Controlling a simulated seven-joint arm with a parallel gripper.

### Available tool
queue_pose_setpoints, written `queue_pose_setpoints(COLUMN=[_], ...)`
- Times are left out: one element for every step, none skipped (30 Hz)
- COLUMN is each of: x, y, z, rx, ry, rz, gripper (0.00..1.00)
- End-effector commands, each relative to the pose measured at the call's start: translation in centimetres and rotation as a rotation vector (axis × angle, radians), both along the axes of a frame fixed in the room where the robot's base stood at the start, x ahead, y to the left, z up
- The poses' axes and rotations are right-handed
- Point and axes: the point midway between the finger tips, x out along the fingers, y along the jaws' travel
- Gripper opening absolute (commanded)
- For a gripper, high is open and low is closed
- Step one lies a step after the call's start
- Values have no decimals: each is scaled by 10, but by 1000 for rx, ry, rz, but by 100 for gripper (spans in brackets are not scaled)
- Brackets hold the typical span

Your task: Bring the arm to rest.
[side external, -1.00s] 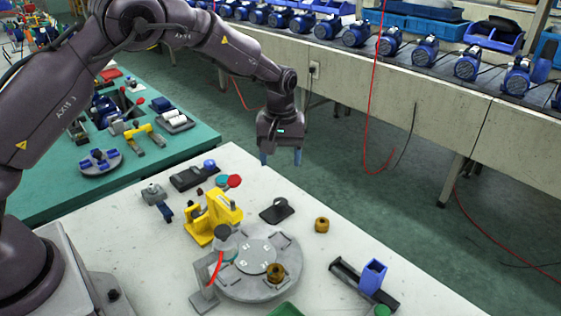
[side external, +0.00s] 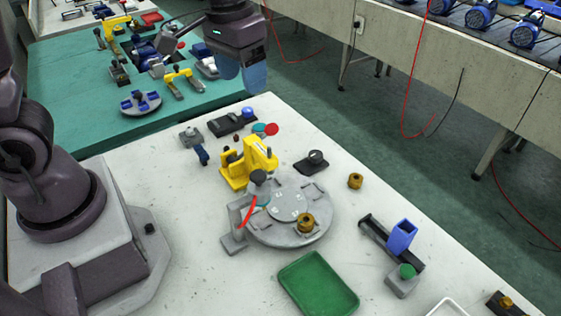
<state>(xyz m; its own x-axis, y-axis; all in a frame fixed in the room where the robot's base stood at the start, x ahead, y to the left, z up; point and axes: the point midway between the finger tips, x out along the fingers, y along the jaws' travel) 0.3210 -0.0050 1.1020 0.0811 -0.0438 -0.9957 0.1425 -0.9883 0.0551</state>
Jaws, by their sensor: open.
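My gripper (side external: 243,75) hangs at the upper middle of the side external view, above the far end of the white table and the gap beyond it. Its blue fingers point down and are open, with nothing seen between them. It is clear of the objects on the table. Part of my arm above the gripper is cut off by the top of the picture.
The white table (side external: 180,240) carries a grey round fixture (side external: 262,232) with a brass part (side external: 306,223), a yellow clamp (side external: 236,176), a green tray (side external: 318,284), a blue holder (side external: 401,237) and another brass part (side external: 355,181). A green table (side external: 65,85) and a pump conveyor (side external: 480,40) lie behind.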

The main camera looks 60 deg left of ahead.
Motion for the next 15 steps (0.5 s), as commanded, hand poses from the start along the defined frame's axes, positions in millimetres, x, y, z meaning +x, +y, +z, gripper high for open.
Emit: queue_pose_setpoints(x=[-17,-27,-39,-48,-57,-69,-77,-85,-94,-100,-106,-112,-116,-118,-121], y=[1,1,1,0,1,1,2,2,2,2,3,3,3,4,4], z=[13,18,24,28,32,36,39,42,45,47,49,52,55,57,60], rx=[2,6,11,15,21,28,35,42,49,55,60,67,70,74,77], ry=[-38,-56,-81,-101,-121,-148,-169,-191,-219,-239,-260,-286,-305,-323,-346], rz=[-31,-48,-73,-88,-102,-119,-128,-138,-145,-148,-148,-148,-148,-145,-143], gripper=[62,62,62,62,62,62,62,62,62,62,62,62,62,62,62])
